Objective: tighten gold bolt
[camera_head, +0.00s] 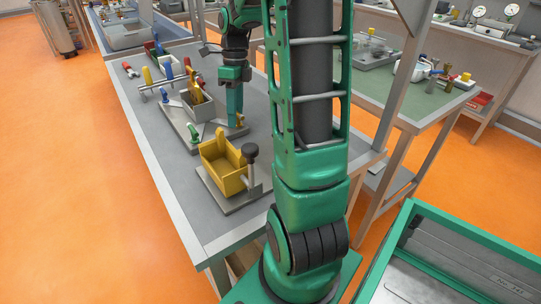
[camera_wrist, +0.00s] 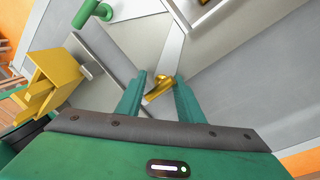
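The gold bolt (camera_wrist: 158,89) lies between the two fingers of my gripper (camera_wrist: 161,93) in the wrist view, its head slanting from one finger towards the other. The fingers stand apart on either side of it; I cannot tell whether both press on it. In the head view my gripper (camera_head: 235,120) points down at the right part of a grey plate (camera_head: 181,134), and a small gold bit of the bolt (camera_head: 241,119) shows beside the fingers. A green bolt (camera_head: 193,132) stands on the same plate; it also shows at the top of the wrist view (camera_wrist: 88,12).
A yellow open box (camera_head: 222,168) and a black-knobbed post (camera_head: 250,165) stand on a plate in front of my gripper. Coloured-handled tools (camera_head: 147,76) lie farther back. The workbench's left front is clear.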

